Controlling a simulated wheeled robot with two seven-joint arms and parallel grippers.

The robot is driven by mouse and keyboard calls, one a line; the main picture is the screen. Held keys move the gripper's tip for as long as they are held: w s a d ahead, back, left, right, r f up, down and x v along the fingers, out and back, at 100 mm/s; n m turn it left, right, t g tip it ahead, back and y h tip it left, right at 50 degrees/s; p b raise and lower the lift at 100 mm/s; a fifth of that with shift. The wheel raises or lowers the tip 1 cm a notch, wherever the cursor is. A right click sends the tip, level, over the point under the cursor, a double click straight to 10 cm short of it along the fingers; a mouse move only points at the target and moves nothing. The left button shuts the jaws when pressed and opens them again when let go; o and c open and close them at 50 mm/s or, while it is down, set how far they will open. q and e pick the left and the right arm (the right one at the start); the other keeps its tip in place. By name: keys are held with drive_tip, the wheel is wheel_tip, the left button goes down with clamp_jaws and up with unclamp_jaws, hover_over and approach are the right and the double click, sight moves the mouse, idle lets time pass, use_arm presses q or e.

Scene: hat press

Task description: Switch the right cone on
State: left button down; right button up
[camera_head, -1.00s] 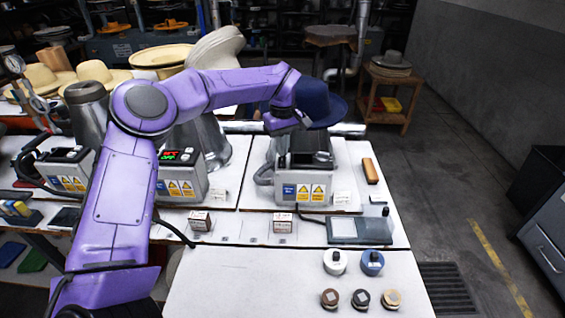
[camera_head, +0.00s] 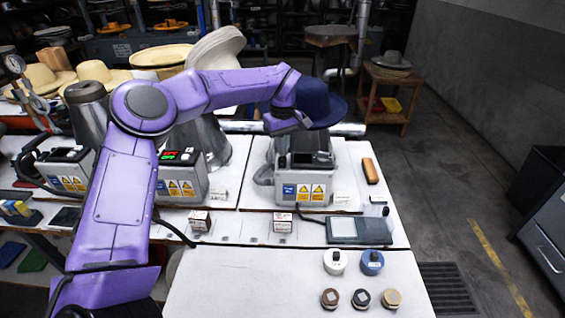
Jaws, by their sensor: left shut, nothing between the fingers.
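The right cone's control box (camera_head: 305,188) stands on the right part of the bench, with yellow warning labels on its front. Its top panel looks dark, and I see no lit digits on it. A blue hat (camera_head: 322,103) sits above and behind it and hides most of the right cone. My left arm reaches across from the left. My left gripper (camera_head: 302,146) is shut and empty, pointing down at the back of the box's top. Whether it touches the box or its switch I cannot tell. My right gripper is out of view.
The middle control box (camera_head: 182,175) has lit red and green digits. Small boxes, a grey device (camera_head: 358,231) and a brown block (camera_head: 370,170) lie around the right box. Several round tins stand on the clear white front table (camera_head: 250,280). Straw hats stand at the back left.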

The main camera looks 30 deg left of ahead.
sight(282, 159)
use_arm(q)
drive_tip(key=shift+f+b, duration=0.3)
drive_tip(key=shift+f, duration=0.7)
drive_tip(key=shift+s+r, duration=0.1)
drive_tip(key=shift+r+p, duration=0.85)
drive_tip(key=shift+p, duration=0.35)
wheel_tip(282, 159, up, 5)
drive_tip(key=p, duration=0.6)
drive_tip(key=shift+r, duration=0.2)
drive_tip(key=shift+f, duration=0.1)
